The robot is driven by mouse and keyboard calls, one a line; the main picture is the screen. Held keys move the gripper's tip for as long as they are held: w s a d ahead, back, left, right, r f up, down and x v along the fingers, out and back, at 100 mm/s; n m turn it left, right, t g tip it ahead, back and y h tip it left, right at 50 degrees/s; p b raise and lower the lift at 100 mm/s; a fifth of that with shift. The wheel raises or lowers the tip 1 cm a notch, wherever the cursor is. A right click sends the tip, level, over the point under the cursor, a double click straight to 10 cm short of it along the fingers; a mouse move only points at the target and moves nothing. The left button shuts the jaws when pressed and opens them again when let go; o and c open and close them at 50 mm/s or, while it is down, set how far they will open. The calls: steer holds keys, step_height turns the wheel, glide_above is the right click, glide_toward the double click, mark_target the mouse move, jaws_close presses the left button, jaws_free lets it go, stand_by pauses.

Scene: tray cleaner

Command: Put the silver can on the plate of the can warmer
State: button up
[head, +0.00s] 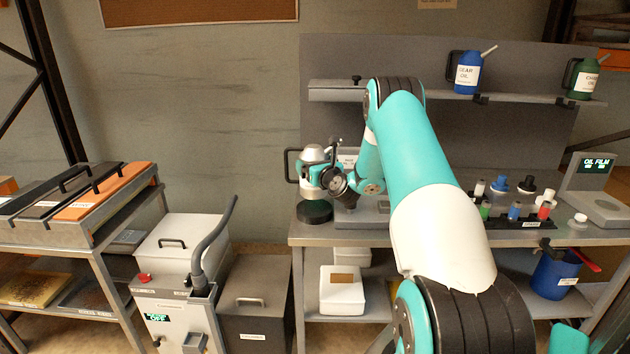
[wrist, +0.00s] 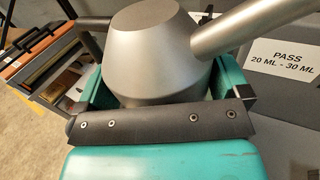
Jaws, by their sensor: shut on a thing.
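The silver can (head: 314,154) is upright at the left end of the workbench, with a dark handle on its left. In the wrist view the can's tapered silver top (wrist: 155,45) and spout fill the space between the teal fingers. My gripper (head: 322,176) is shut on the can's body from the right side. A dark round plate (head: 315,212), which looks like the can warmer's, is directly below the can. I cannot tell whether the can's bottom touches it. My gripper also shows in the wrist view (wrist: 155,95). The can's lower part is hidden there.
A PASS 20 ML - 30 ML sign (wrist: 280,57) stands to the right behind the can. A grey base (head: 376,214) is right of the dark plate. A rack of small bottles (head: 508,214) and an oil film device (head: 600,205) are farther right. Oil cans (head: 467,74) stand on the shelf.

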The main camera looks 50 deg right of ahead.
steer(key=shift+f, duration=2.25)
steer(key=shift+f, duration=0.25)
steer(key=o, duration=1.2)
steer(key=shift+s+r, duration=0.1)
steer(key=shift+s, duration=0.05)
